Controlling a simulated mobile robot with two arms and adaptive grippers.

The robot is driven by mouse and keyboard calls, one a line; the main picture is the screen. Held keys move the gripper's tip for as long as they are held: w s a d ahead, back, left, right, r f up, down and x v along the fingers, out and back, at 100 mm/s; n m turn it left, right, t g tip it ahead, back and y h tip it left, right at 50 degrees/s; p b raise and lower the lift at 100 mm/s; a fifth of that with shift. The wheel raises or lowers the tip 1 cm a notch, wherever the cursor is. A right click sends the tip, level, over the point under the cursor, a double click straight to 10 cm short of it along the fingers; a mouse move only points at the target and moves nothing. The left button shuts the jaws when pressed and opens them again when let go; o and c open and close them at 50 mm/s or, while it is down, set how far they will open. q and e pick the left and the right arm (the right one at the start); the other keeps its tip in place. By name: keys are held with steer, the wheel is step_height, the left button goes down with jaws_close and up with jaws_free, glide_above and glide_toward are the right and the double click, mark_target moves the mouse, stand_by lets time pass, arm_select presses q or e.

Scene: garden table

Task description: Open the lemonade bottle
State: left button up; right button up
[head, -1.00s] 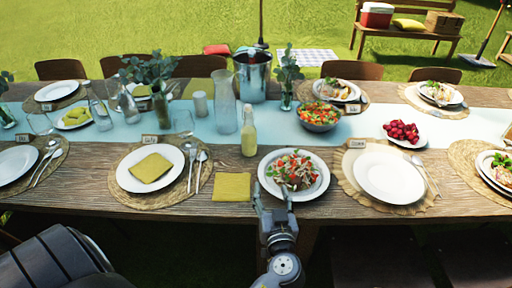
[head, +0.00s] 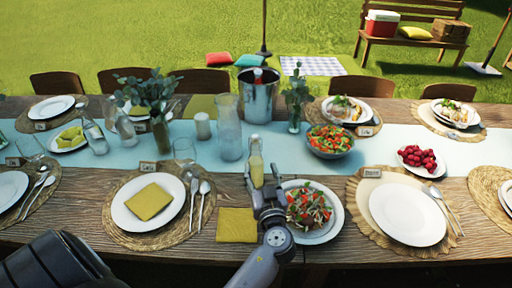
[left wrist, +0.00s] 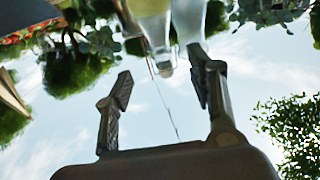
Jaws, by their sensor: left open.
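The lemonade bottle (head: 256,164) is a small upright bottle of pale yellow liquid with a narrow neck. It stands on the table near the runner's front edge. My right gripper is not in view.
A salad plate (head: 332,229) is close to the right of my left gripper. A yellow napkin (head: 237,225) lies to its left. A glass carafe (head: 229,128) and metal bucket (head: 258,98) stand behind the bottle. A salad bowl (head: 330,140) is further right.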

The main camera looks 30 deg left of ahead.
mark_target(256, 152)
arm_select(q)
steer(key=p+x, duration=0.2)
steer(key=x, duration=0.7)
steer(key=shift+a, duration=0.1)
steer(key=shift+w+a, duration=0.3)
steer(key=shift+w, duration=0.1)
steer(key=shift+c, duration=0.2)
jaws_close()
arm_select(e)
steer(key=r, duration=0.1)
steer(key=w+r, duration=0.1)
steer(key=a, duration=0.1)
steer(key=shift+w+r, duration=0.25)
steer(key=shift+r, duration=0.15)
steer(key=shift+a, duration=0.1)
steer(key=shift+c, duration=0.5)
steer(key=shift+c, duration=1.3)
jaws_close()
